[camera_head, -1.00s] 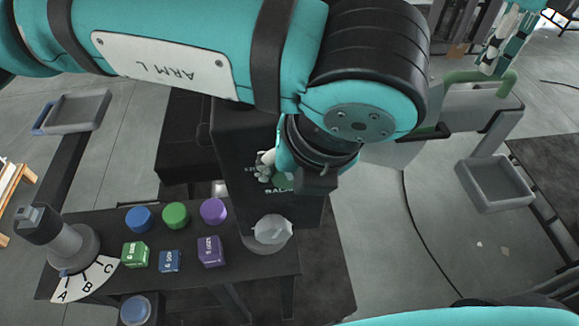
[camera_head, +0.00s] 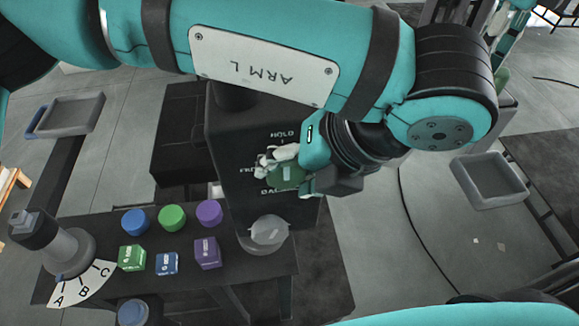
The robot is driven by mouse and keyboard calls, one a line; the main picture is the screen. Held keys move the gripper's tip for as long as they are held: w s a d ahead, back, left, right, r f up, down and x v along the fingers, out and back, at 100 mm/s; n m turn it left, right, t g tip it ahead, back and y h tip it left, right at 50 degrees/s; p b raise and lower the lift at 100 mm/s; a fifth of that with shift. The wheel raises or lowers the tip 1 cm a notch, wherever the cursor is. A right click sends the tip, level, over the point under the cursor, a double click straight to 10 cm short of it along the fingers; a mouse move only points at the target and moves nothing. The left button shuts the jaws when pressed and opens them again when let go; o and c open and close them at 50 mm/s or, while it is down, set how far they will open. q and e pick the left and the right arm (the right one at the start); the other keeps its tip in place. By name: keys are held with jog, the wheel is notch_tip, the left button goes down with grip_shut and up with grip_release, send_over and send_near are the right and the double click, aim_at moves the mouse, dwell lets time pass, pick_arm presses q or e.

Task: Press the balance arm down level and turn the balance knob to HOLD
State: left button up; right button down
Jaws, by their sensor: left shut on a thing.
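The green balance knob (camera_head: 287,178) sits on the dark column box (camera_head: 232,135), between printed labels. The HOLD label (camera_head: 283,134) reads upside down above the knob; another label to its left is partly covered. My left gripper (camera_head: 270,168) is shut on the knob, its pale fingers around it, and its wrist reaches in from the right. The fingers hide part of the knob, so I cannot tell where it points. I cannot pick out the balance arm for certain. My right gripper is not in view.
A low dark table (camera_head: 225,280) holds blue, green and purple round pieces, labelled cubes (camera_head: 167,263), and a grey lever post (camera_head: 70,250) by an A-B-C dial (camera_head: 85,285). Grey trays stand at left (camera_head: 72,116) and right (camera_head: 490,180). A cable (camera_head: 408,230) crosses the floor.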

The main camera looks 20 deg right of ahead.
pick_arm(q)
jog(key=o, duration=1.1)
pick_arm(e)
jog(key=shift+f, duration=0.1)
pick_arm(q)
jog(key=v, duration=0.7)
jog(key=shift+s+d+r, duration=0.15)
jog(key=shift+r, duration=0.05)
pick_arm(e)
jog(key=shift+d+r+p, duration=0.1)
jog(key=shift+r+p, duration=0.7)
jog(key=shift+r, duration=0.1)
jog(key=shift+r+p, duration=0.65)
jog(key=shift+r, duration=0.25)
pick_arm(q)
notch_tip(320, 180, up, 7)
jog(key=p, duration=0.3)
jog(key=shift+f+p, duration=0.15)
jog(key=shift+p, duration=0.25)
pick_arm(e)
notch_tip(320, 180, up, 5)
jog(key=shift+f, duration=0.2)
